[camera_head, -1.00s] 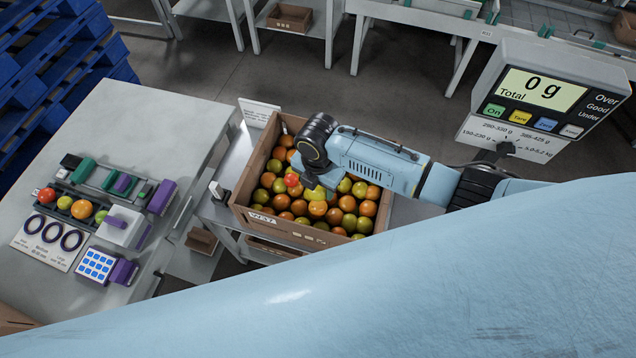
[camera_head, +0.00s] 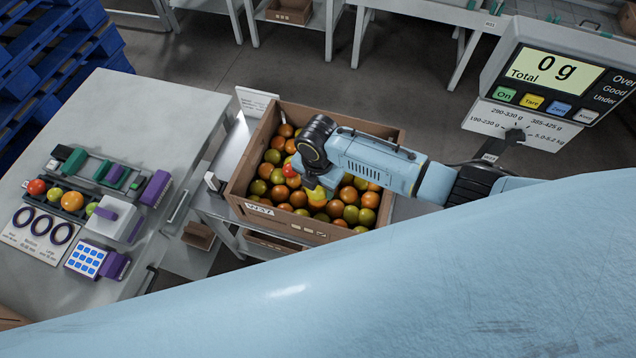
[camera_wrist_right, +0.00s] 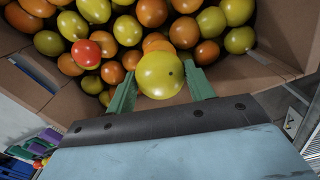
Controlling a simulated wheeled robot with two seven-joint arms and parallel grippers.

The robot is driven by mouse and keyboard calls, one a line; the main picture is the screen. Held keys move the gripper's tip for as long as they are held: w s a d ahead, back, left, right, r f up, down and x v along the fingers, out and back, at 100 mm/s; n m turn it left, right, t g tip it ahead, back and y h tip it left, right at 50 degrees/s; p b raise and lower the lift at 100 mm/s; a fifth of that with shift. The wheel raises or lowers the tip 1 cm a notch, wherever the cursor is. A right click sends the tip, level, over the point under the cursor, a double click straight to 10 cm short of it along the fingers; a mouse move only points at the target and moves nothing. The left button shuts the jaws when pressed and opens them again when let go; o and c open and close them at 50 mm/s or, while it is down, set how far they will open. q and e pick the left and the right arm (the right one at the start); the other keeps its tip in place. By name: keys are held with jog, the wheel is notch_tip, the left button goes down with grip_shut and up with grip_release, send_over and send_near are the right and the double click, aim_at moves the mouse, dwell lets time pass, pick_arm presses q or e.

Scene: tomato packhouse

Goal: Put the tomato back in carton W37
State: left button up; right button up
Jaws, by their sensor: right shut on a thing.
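Carton W37 (camera_head: 259,209) is a brown cardboard box full of green, yellow and orange tomatoes, with one red tomato (camera_wrist_right: 86,54) among them. My right gripper (camera_head: 318,190) is over the carton, pointing down. In the right wrist view its green fingers (camera_wrist_right: 160,88) are shut on a yellow-green tomato (camera_wrist_right: 161,75), close above the other tomatoes near one wall. Whether the held tomato touches those below cannot be told. My left gripper is not in view.
A scale display (camera_head: 545,68) reading 0 g stands at right. The grey table (camera_head: 150,115) at left carries a row of tomatoes (camera_head: 72,201), ring gauges (camera_head: 40,224) and a keypad (camera_head: 86,260). Blue pallets (camera_head: 60,60) stand at the far left. My blue arm fills the foreground.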

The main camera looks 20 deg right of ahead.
jog(key=shift+f, duration=0.3)
jog(key=o, duration=0.8)
jog(key=c, duration=0.3)
notch_tip(320, 180, up, 7)
jog(key=p, duration=0.7)
dwell(0.3)
jog(key=shift+s, duration=0.15)
dwell(0.4)
